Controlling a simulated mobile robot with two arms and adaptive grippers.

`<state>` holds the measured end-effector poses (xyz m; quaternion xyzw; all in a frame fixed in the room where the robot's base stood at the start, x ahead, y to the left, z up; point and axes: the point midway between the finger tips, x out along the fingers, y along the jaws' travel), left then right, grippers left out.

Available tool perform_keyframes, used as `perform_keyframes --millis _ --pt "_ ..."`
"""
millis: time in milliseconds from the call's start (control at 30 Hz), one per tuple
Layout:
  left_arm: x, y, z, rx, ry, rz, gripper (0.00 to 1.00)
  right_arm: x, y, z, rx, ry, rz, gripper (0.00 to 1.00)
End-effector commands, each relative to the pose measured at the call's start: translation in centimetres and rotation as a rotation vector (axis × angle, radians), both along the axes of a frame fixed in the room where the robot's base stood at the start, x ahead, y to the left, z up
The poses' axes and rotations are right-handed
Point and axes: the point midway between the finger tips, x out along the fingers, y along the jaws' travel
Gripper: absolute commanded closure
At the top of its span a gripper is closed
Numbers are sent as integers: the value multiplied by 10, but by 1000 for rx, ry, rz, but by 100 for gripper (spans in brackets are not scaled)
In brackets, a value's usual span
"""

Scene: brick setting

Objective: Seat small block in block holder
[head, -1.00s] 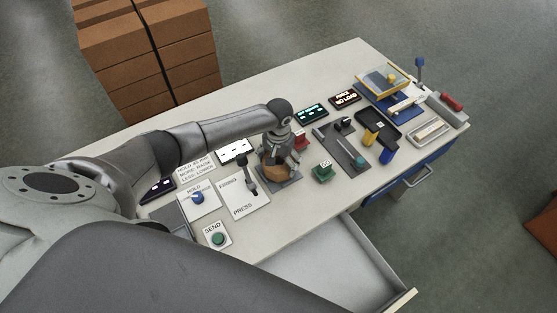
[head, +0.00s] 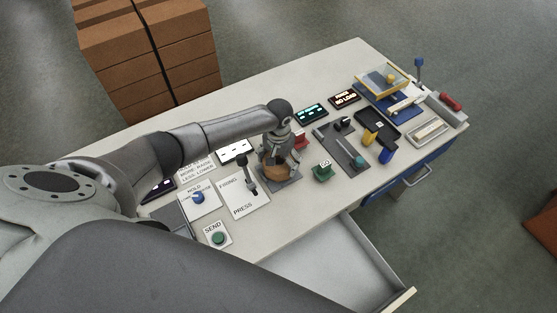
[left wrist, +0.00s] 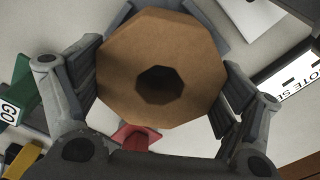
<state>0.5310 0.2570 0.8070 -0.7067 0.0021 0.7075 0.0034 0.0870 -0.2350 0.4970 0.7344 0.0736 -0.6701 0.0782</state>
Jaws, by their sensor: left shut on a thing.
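The small block (head: 275,173) is brown. In the left wrist view the block (left wrist: 125,55) shows as an octagon with a dark hole in its middle. My left gripper (head: 277,158) points down and is shut on it, with one finger on each side. The block holder (head: 294,181) looks like a grey base on the table right below the block. In the left wrist view blue-grey parts of the holder (left wrist: 207,14) show behind the block's edge. The block hides most of the holder, so I cannot tell whether it rests inside. My right gripper is not in view.
A lever on the firing press panel (head: 243,203) stands left of the gripper. A green GO button (head: 322,172) is to the right, and a red part (head: 300,141) is just behind. A drawer (head: 335,262) stands open at the front.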

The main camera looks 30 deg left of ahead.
Motion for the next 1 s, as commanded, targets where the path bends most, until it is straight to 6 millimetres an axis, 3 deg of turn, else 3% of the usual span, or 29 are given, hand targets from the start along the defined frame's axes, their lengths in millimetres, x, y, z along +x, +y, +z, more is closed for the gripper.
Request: perform_keyframes --millis 1000 --pt "0 0 -1 0 -1 0 53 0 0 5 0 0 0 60"
